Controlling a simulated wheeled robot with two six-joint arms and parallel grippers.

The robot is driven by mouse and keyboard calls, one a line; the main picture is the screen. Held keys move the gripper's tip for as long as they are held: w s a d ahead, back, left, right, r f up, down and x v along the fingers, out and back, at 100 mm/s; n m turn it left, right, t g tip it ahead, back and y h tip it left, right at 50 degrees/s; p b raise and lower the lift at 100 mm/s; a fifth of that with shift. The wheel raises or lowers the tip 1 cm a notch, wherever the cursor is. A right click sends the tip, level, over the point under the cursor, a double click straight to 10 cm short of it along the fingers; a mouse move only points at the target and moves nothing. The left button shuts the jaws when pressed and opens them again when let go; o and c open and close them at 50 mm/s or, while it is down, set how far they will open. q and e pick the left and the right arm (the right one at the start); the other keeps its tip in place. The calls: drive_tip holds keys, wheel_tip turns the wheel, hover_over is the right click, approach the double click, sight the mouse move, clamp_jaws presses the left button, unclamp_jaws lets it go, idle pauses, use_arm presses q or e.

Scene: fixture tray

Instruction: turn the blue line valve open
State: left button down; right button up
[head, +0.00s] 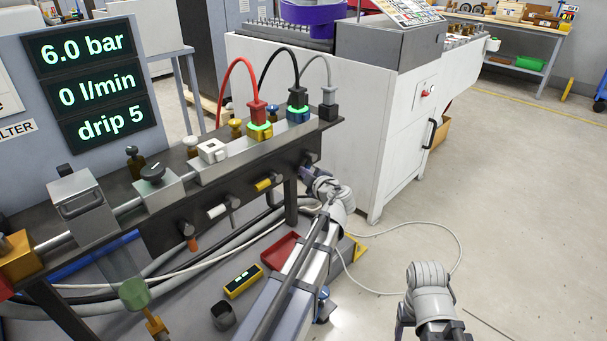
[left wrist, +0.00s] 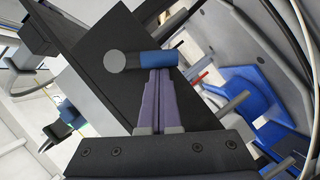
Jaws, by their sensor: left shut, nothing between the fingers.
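The blue valve handle (left wrist: 163,61) shows in the left wrist view as a short blue sleeve on a grey stub with a round end, in front of a dark panel. My left gripper (left wrist: 156,72) is shut and empty. Its tips lie at the blue sleeve's lower edge in that view; I cannot tell whether they touch. In the head view my left gripper (head: 311,165) is at the right end of the dark rail's front, and the blue handle is mostly hidden there. Only part of my right arm shows at the lower right, without clear fingers.
Orange (head: 188,232), white (head: 217,211) and yellow (head: 264,184) handles run along the rail front to the left. The panel (head: 92,75) reads 6.0 bar, 0 l/min, drip 5. A white cabinet (head: 385,130) stands close behind my left gripper. Open floor lies right.

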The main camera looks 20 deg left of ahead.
use_arm(q)
drive_tip(key=shift+w+d+f+b, duration=0.15)
drive_tip(key=shift+w+f+b, duration=0.35)
drive_tip(key=shift+f, duration=0.1)
drive_tip(key=shift+w+d+f+b, duration=0.15)
drive_tip(key=shift+w+f+b, duration=0.2)
drive_tip(key=shift+f+b, duration=0.2)
use_arm(e)
drive_tip(key=shift+f, duration=1.15)
use_arm(q)
drive_tip(key=shift+w+f, duration=0.15)
use_arm(e)
drive_tip(key=shift+f, duration=0.1)
use_arm(q)
drive_tip(key=shift+d, duration=0.1)
